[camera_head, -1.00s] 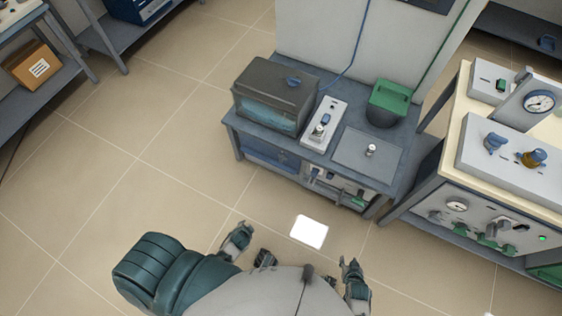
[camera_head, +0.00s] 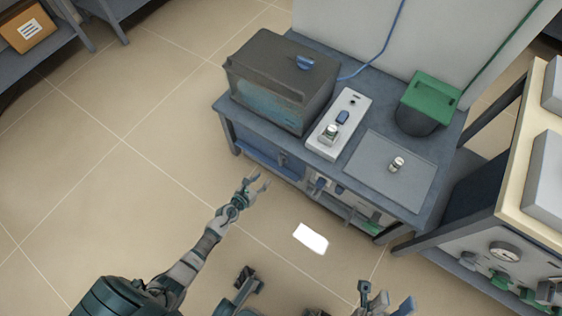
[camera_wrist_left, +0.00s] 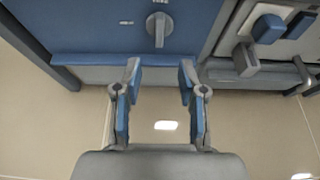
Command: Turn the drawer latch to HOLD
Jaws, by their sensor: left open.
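The drawer latch (camera_wrist_left: 159,28) is a grey round knob with an upright bar, on a blue drawer front (camera_wrist_left: 200,18) in the left wrist view. Small pale labels sit left of it and above it, too small to read. In the head view the latch (camera_head: 283,159) is a small grey shape on the blue front (camera_head: 262,155) under the bench top. My left gripper (camera_head: 257,184) is open and empty, just in front of and below the drawer; its two fingers (camera_wrist_left: 158,75) point toward it, apart from the latch. My right gripper (camera_head: 384,294) is low at the bottom edge, partly cut off.
On the bench stand a dark glass-fronted box (camera_head: 280,80), a white switch panel (camera_head: 338,125) and a green-lidded bin (camera_head: 428,103). Right of the drawer are more controls (camera_wrist_left: 268,28). A cream-topped bench (camera_head: 525,150) stands at right.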

